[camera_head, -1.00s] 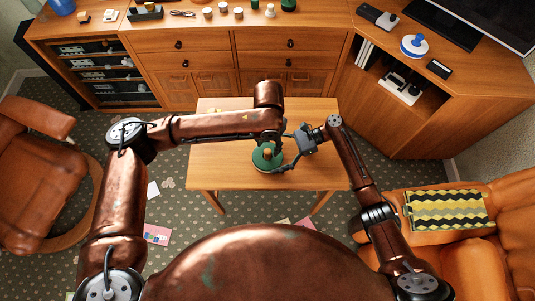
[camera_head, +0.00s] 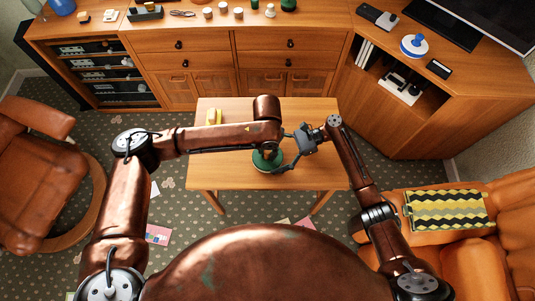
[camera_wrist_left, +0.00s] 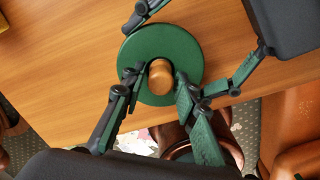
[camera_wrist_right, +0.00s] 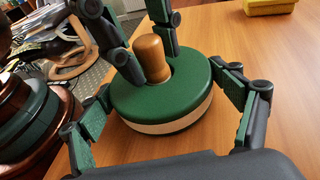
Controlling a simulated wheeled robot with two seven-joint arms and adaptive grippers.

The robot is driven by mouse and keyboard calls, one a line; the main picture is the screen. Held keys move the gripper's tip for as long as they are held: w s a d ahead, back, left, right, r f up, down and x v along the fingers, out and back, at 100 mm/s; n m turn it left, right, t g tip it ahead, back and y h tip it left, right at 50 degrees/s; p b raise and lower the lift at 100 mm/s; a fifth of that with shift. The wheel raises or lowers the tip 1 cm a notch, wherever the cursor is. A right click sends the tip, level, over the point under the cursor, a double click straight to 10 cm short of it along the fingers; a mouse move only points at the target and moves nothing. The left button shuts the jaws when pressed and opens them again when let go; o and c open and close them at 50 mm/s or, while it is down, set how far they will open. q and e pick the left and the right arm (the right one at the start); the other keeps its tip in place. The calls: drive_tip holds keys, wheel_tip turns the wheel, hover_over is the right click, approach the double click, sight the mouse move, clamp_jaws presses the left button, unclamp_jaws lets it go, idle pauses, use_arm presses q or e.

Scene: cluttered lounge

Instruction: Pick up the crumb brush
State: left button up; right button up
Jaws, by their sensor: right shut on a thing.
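The crumb brush, a round green disc with a pale rim and a wooden knob, sits upright on the wooden table (camera_head: 225,170). It shows in the head view (camera_head: 261,164), the left wrist view (camera_wrist_left: 190,42) and the right wrist view (camera_wrist_right: 178,99). My right gripper (camera_wrist_right: 160,85) is shut on its disc, one finger at each side. My left gripper (camera_wrist_left: 160,82) is open above the disc, its fingers on either side of the knob with gaps between. In the head view my left forearm and wrist hide part of the brush.
A yellow object (camera_head: 214,116) lies at the table's back left; it shows at the top of the right wrist view (camera_wrist_right: 270,5). An orange sofa (camera_head: 471,254) stands right, a brown armchair (camera_head: 35,190) left. A wooden cabinet (camera_head: 235,60) lines the back. The table's left part is clear.

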sight(267, 151)
use_arm(q)
clamp_jaws()
wheel_tip(267, 151, up, 10)
drive_tip(key=shift+r, duration=0.1)
idle(0.5)
